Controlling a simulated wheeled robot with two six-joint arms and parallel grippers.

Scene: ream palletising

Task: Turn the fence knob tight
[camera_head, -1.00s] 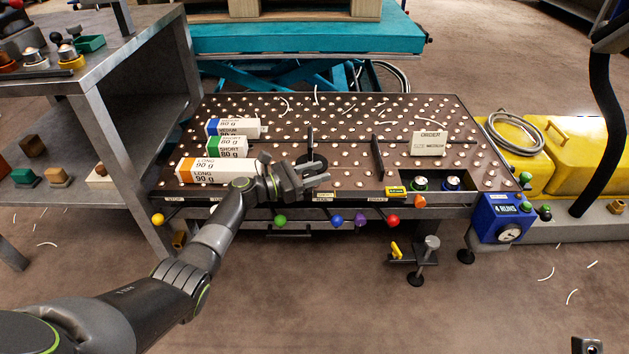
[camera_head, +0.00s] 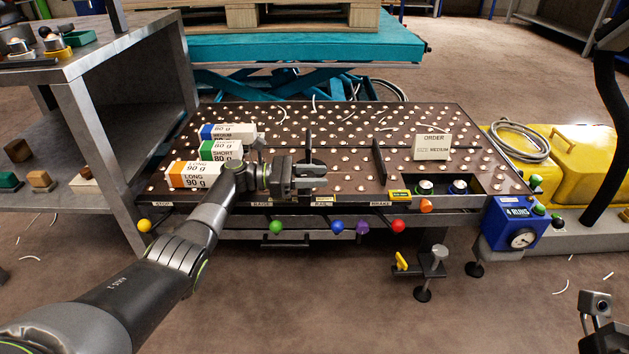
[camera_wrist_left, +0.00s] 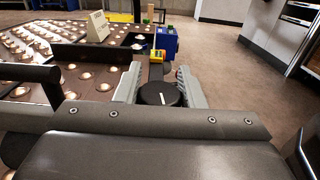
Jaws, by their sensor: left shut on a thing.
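The fence knob (camera_wrist_left: 158,93) is a round black cap with a white line on top, seen in the left wrist view between my two grey fingers. My left gripper (camera_head: 312,178) is shut on the knob at the front part of the dark ball-top table (camera_head: 345,118). In the head view the gripper largely hides the knob. A black upright fence plate (camera_head: 309,146) stands just behind the gripper, and another black plate (camera_head: 379,160) stands to its right. A metal part of mine, likely the right gripper (camera_head: 596,308), shows at the lower right, its jaws unclear.
Several reams (camera_head: 195,175) lie left of the gripper, close to the arm. Coloured ball knobs (camera_head: 337,228) line the table's front edge. An order card (camera_head: 432,147) and a blue counter box (camera_head: 514,222) are to the right. A grey shelf (camera_head: 95,110) stands at left.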

